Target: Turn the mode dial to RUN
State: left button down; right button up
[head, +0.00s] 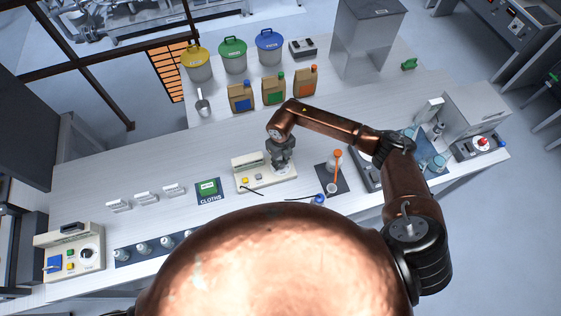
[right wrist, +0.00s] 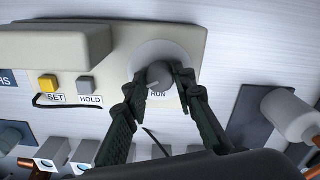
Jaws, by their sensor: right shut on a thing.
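The mode dial (right wrist: 158,74) is a grey knob on a round pale plate, with the word RUN readable at its near edge in the right wrist view. It sits at the right end of a cream control box (head: 241,170), which also has a yellow SET button (right wrist: 47,84) and a grey HOLD button (right wrist: 85,84). My right gripper (head: 283,163) is over the dial. In the right wrist view its two dark fingers (right wrist: 162,82) are closed around the knob from both sides. I cannot tell clearly where the dial's pointer stands. My left gripper is not in view.
A second control box (head: 70,262) with a dial stands at the left front. Jugs (head: 272,92) and lidded bins stand behind.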

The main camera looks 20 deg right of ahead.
aim_at(280, 163)
grip_shut()
jog(key=shift+f+n+b, duration=0.1)
jog(key=shift+n+b, duration=0.4)
jog(key=shift+b, duration=0.3)
jog(key=n+b, duration=0.8)
jog(key=b, duration=0.2)
jog(key=shift+f, duration=0.1)
jog(key=shift+r+n+b, duration=0.2)
jog(key=shift+n+b, duration=1.2)
jog(key=shift+b, duration=0.1)
jog(key=o, duration=1)
grip_release()
jog(key=shift+r, duration=0.1)
notch_tip(280, 163, up, 12)
